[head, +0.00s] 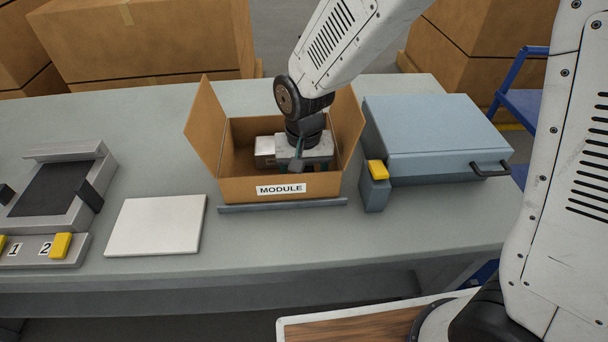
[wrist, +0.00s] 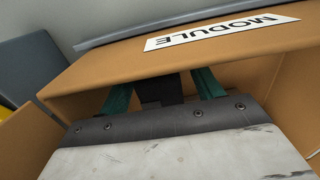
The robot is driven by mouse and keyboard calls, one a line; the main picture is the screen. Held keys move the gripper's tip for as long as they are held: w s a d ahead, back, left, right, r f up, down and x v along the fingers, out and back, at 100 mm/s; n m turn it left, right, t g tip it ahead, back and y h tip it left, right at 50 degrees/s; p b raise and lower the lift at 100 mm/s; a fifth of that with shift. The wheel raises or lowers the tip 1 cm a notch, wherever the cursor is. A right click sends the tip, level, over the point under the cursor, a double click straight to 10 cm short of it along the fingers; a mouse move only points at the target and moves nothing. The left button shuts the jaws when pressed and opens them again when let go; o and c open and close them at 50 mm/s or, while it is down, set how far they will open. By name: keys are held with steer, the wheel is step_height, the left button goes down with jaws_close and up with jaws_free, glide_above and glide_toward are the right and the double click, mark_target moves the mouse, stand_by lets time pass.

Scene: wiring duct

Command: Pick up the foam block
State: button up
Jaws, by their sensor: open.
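An open cardboard box (head: 225,188) labelled MODULE stands on the grey table, and its wall also shows in the wrist view (wrist: 110,68). My gripper (head: 292,170) reaches down into it from above. In the wrist view its two teal fingers (wrist: 163,88) are spread apart. A dark block-like shape (wrist: 160,90) sits between them; it may be the foam block, but I cannot tell for sure or see whether the fingers touch it. A pale box-shaped item (head: 265,148) lies in the box, left of my gripper. My gripper hides much of the inside.
A white flat slab (head: 156,225) lies left of the box. A grey fixture (head: 48,195) with yellow tabs is at the far left. A blue-grey case (head: 430,130) with a black handle stands close on the right. The box's flaps stand open around my arm.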

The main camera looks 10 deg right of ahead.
steer(key=shift+f, duration=0.1)
steer(key=c, duration=1)
steer(key=shift+c, duration=0.2)
